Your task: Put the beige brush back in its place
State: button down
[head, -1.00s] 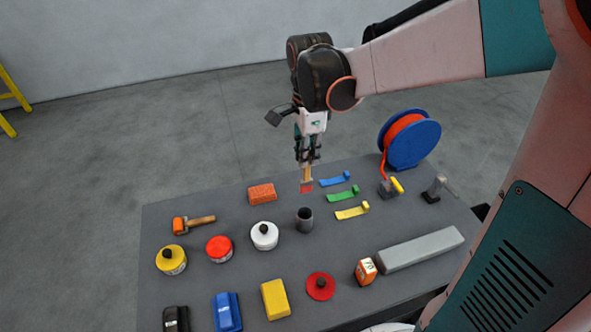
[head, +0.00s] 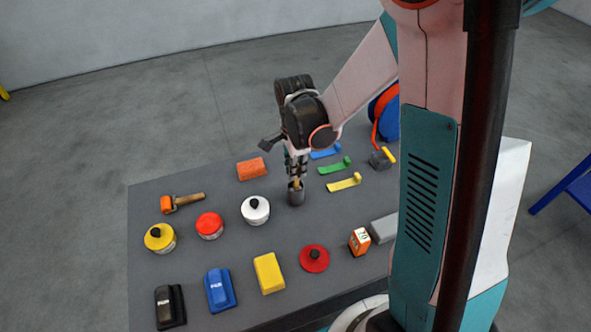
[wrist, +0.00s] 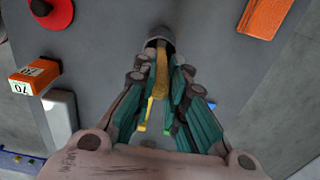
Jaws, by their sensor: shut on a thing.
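My gripper (head: 296,172) is shut on the beige brush (head: 297,184) and points down over the dark grey cup (head: 296,198). In the wrist view the brush's tan handle (wrist: 161,75) runs from between the fingers to the mouth of the cup (wrist: 153,43). The brush's lower end appears to be inside the cup and its bristles are hidden. The cup stands upright on the table.
On the grey table (head: 230,245), a white-lidded tin (head: 255,211) stands left of the cup, with a terracotta block (head: 252,169) behind it. Blue, green and yellow hooked strips (head: 343,183) lie to the right. A red round-knobbed disc (head: 314,259) lies in front.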

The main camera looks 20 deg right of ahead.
jog(key=shift+f, duration=0.3)
jog(key=shift+f, duration=0.2)
jog(key=c, duration=1.6)
grip_release()
jog(key=shift+r, duration=0.1)
